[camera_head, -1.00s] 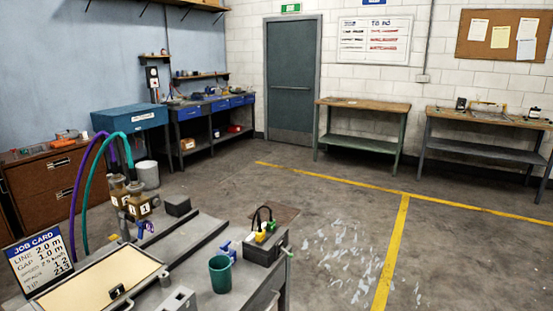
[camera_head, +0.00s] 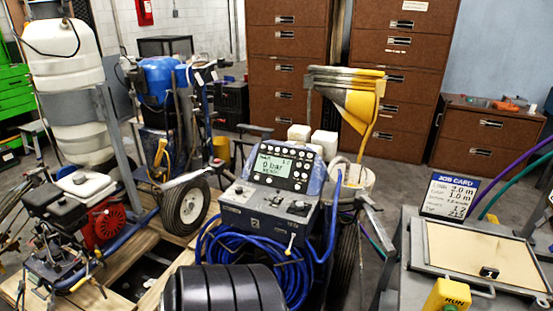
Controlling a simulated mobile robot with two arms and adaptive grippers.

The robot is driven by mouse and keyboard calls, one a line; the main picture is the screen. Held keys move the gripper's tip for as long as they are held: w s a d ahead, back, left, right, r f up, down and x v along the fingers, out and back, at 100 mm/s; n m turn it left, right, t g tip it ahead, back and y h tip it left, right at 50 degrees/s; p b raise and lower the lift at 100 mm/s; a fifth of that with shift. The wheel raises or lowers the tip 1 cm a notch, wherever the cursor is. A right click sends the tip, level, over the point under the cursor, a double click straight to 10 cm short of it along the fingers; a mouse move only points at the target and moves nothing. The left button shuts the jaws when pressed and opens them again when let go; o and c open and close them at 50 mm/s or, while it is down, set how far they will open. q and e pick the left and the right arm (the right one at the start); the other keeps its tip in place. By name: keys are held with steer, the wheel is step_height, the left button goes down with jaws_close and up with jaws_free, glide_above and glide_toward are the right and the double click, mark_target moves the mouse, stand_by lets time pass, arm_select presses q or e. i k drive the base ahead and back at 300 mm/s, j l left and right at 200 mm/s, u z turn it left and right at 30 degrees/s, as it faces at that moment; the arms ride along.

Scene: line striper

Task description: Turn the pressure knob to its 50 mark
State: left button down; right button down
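The line striper's control unit stands in the middle of the head view. Its display (camera_head: 271,165) shows "0 BAR" and other small text, with round buttons beside it. Below it is a grey panel (camera_head: 265,206) with several small controls. A dark round control (camera_head: 298,207) on its right side could be the pressure knob, but its marks and setting are too small to read. Neither of my grippers shows in this view.
Coiled blue hose (camera_head: 275,268) hangs below the panel. A black ribbed cylinder (camera_head: 225,290) fills the bottom foreground. A metal cart (camera_head: 415,262) with a job card (camera_head: 455,194) and yellow RUN box (camera_head: 447,296) stands right. An engine (camera_head: 85,205) and wheel (camera_head: 186,212) are left.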

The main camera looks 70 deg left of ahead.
mark_target(238, 189)
steer(key=u, duration=2.15)
